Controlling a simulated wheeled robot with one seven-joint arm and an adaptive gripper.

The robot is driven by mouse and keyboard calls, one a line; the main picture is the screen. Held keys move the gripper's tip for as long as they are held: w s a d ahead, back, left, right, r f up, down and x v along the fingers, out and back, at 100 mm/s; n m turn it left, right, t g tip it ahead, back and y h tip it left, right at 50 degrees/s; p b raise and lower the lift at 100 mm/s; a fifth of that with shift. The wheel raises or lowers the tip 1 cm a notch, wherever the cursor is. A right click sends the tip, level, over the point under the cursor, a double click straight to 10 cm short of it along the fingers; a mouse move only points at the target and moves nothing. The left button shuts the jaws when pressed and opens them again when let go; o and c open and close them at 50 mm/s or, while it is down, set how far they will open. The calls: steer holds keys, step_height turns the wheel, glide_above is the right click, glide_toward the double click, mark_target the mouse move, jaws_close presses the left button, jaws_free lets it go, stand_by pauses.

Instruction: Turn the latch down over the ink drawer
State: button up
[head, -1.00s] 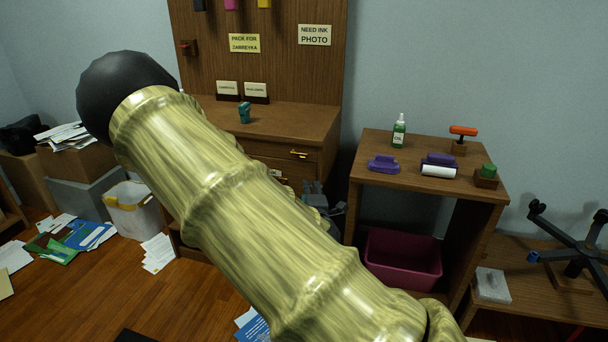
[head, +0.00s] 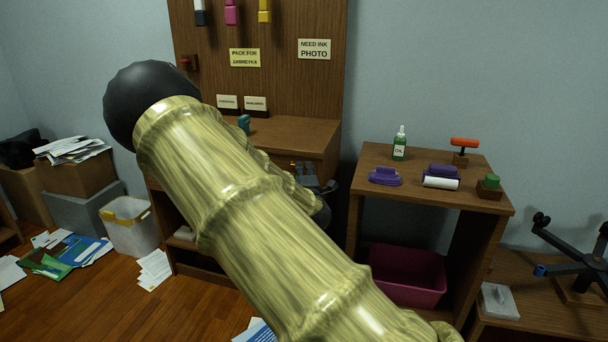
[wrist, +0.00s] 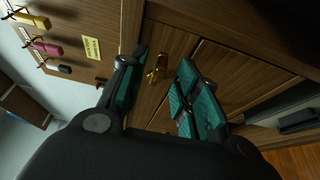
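The brass latch (wrist: 156,70) is on the wooden front of the cabinet in the wrist view. A framed wooden panel (wrist: 235,72), which looks like the drawer front, is to the right of it in that tilted view. My gripper (wrist: 163,60) is open, and the latch shows in the gap between its two teal-padded fingers. I cannot tell whether either finger touches it. In the head view my gripper (head: 314,180) is in front of the cabinet, partly behind my arm, and the latch is hidden there.
A side table (head: 375,150) at right carries an oil bottle (head: 399,145), purple items and stamps. A magenta bin (head: 408,277) is under it. A white bin (head: 130,228) and scattered papers (head: 152,268) are on the floor at left. Ink cartridges (wrist: 45,47) hang on the back board.

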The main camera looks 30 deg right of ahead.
steer(key=shift+w+d, duration=0.35)
steer(key=shift+w, duration=0.3)
jaws_close()
